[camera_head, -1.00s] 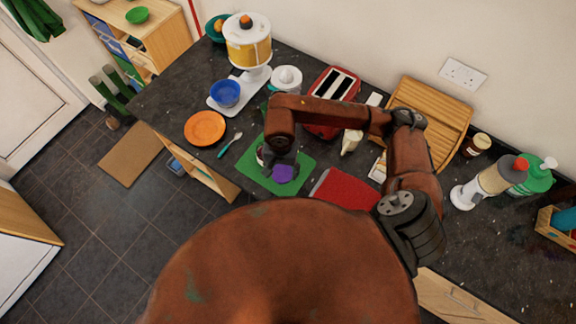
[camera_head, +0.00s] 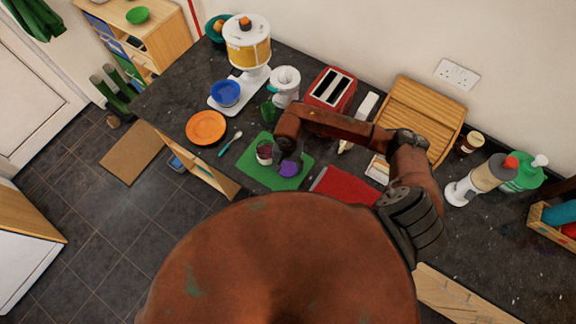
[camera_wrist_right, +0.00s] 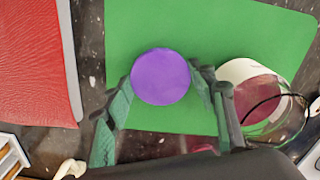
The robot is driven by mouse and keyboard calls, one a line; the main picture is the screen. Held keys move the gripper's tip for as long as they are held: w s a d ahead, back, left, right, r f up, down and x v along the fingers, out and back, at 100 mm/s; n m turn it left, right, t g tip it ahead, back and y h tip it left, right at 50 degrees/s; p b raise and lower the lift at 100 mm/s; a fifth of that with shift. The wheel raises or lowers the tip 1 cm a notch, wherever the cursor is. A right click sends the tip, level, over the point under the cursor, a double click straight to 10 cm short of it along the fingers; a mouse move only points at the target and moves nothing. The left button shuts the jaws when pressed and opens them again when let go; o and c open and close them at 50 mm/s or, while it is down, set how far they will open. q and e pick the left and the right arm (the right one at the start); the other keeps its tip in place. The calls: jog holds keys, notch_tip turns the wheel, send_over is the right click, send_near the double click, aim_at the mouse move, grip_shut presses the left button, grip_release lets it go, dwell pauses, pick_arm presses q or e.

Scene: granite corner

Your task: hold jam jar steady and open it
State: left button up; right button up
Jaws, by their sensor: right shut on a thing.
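The jam jar (camera_head: 264,153) stands on the green mat (camera_head: 260,176), with a pale label and dark red contents. It also shows at the right of the right wrist view (camera_wrist_right: 241,73), where its glass rim looks uncovered. The round purple lid (camera_head: 289,169) is apart from the jar, to its right in the head view. In the right wrist view the lid (camera_wrist_right: 161,77) sits between both fingertips of my right gripper (camera_wrist_right: 160,85), which is shut on it. My arm partly hides this gripper in the head view. My left gripper is in neither view.
A spoon (camera_head: 230,144) and an orange plate (camera_head: 206,128) are to the left. The red toaster (camera_head: 331,91) and a white appliance (camera_head: 285,85) stand behind. The counter's front edge is close to the green mat.

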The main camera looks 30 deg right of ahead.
aim_at(288, 169)
jog(key=shift+f, duration=0.15)
jog(key=o, duration=1.3)
jog(key=shift+r, duration=0.3)
notch_tip(288, 169, up, 12)
jog(key=b, duration=0.3)
jog(key=shift+f, duration=0.15)
